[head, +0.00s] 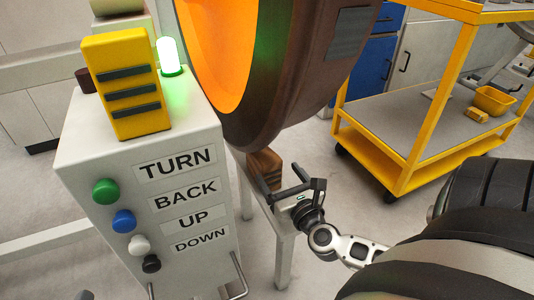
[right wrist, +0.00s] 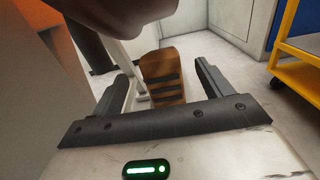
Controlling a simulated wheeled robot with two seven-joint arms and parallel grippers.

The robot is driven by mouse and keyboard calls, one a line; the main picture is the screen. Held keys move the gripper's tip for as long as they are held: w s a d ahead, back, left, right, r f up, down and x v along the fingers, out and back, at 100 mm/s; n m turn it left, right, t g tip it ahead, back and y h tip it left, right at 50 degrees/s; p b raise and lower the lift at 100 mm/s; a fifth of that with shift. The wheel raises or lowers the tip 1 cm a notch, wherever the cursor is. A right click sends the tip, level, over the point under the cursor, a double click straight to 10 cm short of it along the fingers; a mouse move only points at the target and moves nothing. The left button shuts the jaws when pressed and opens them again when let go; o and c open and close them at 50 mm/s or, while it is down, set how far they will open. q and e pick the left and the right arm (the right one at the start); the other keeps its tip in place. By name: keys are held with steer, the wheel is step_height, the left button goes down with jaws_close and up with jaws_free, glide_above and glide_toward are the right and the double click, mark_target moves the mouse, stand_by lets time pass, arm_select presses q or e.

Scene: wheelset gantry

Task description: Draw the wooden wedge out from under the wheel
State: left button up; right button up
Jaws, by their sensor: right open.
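The wooden wedge (head: 264,166) is brown with dark stripes and sits below the lower edge of the big wheel (head: 290,70), which is dark with an orange face. Whether they touch is hard to tell. In the right wrist view the wedge (right wrist: 160,85) stands upright between the open fingers, with the wheel (right wrist: 115,12) above it. My right gripper (head: 280,174) is open around the near end of the wedge, with no finger seen pressing on it. My left gripper is not in view.
A white control box (head: 150,190) with labelled buttons, a yellow block (head: 125,85) and a lit green lamp (head: 170,57) stands close on the left. A pale rail (head: 272,212) runs beneath the wedge. A yellow cart (head: 395,160) stands right. Floor between is clear.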

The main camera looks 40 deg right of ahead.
mark_target(263, 153)
steer(key=b+x, duration=0.1)
steer(key=x, duration=0.6)
steer(key=shift+w, duration=0.25)
steer(key=shift+w+d, duration=0.15)
steer(key=shift+w, duration=0.2)
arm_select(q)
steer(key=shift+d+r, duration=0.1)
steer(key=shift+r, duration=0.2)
arm_select(e)
steer(key=shift+w, duration=0.25)
steer(key=c, duration=1.4)
steer(key=shift+p+v, duration=0.35)
steer(key=shift+v, duration=3.4)
steer(key=shift+r+v, duration=0.15)
steer(key=shift+v, duration=1.2)
steer(key=shift+r+v, duration=0.1)
steer(key=shift+v, duration=1.25)
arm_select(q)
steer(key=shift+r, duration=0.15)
arm_select(e)
steer(key=shift+d, duration=0.1)
steer(key=shift+s, duration=0.1)
